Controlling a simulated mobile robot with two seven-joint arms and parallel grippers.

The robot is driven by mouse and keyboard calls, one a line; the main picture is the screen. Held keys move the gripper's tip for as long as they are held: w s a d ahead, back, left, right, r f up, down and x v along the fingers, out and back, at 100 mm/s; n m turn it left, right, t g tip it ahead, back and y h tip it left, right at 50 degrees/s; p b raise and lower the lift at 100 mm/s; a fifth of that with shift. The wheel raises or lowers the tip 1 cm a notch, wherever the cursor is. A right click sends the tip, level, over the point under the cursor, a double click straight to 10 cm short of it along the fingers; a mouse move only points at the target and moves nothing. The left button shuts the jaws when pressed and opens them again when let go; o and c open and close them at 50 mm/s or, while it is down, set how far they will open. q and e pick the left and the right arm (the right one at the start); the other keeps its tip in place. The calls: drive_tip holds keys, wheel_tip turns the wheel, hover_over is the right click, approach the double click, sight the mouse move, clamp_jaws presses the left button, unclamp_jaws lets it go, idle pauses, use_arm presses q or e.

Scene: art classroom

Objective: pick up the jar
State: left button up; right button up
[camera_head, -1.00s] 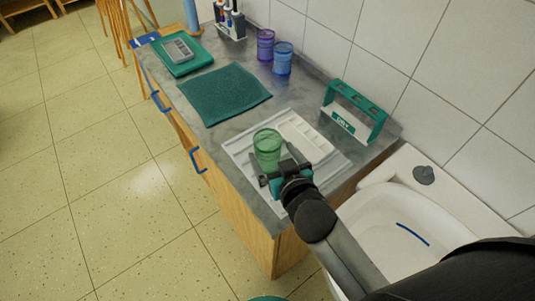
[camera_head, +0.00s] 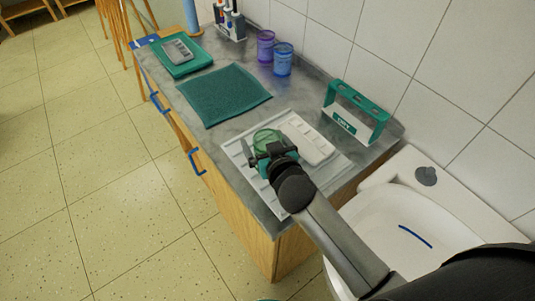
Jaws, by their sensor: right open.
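A green translucent jar (camera_head: 267,138) stands on a white ribbed tray (camera_head: 236,150) on the grey counter. My right gripper (camera_head: 269,150) is at the jar, with its open fingers on either side of it. The gripper and wrist hide the lower part of the jar, so I cannot tell whether the fingers touch it. A purple jar (camera_head: 266,46) and a blue jar (camera_head: 283,60) stand farther back by the wall. My left gripper is not in view.
A white palette (camera_head: 307,142) lies on the tray right of the jar. A green rack (camera_head: 357,110) stands near the wall, and a white sink (camera_head: 410,230) is at the right. A teal mat (camera_head: 224,94) and a green board with a scale (camera_head: 177,50) lie farther back.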

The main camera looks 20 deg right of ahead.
drive_tip(key=shift+c, duration=0.4)
drive_tip(key=shift+r, duration=0.1)
drive_tip(key=c, duration=1.3)
